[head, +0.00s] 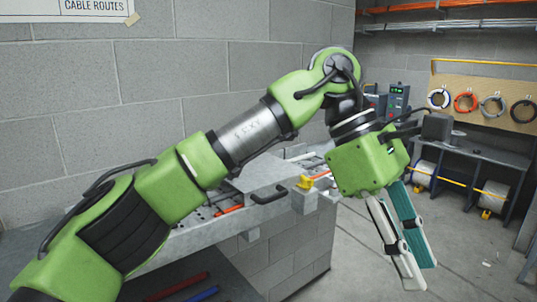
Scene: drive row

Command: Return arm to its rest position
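My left arm, green with a bare metal middle section, reaches in from the lower left and bends down at the right. My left gripper (418,275) hangs from its green wrist block at the right, pointing down over open floor. One finger looks white and the other teal. They lie close together at this angle, and I cannot tell whether there is a gap between them. No held object can be made out. My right arm and gripper are not in view.
A grey block workbench (285,245) stands behind and below my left arm, with a yellow clamp (305,183) near its corner. A dark bench (470,150) and a pegboard (490,80) with cable coils stand at the back right.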

